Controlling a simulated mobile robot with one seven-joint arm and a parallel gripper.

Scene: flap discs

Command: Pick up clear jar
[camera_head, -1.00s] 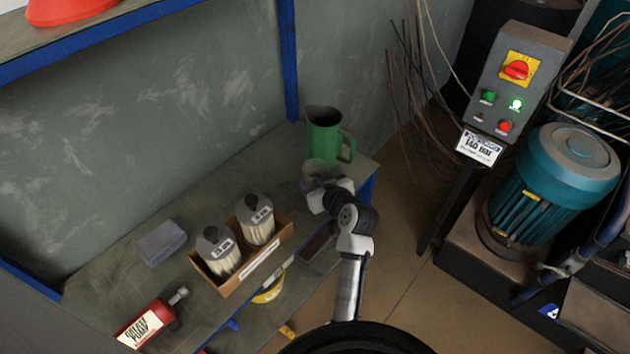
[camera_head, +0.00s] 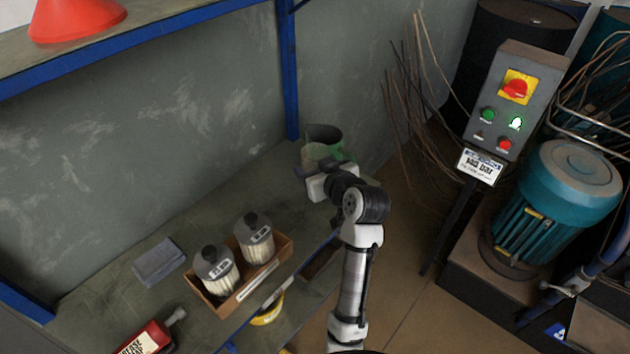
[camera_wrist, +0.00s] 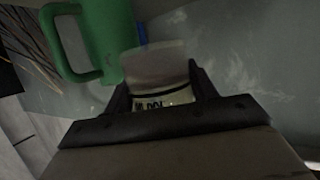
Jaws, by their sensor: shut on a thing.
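The clear jar (camera_wrist: 158,68) is between the two dark fingers of my gripper (camera_wrist: 160,92) in the wrist view, with part of a printed label showing low on it. In the head view the jar (camera_head: 316,153) shows as a pale, see-through shape just above my gripper (camera_head: 318,172). My gripper is shut on the jar. The jar's lower part is hidden by the gripper, and it appears held above the bench, in front of the green jug.
The green jug (camera_head: 326,133) stands close behind the jar; its handle (camera_wrist: 72,60) shows in the wrist view. The bench middle (camera_head: 215,215) is clear.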

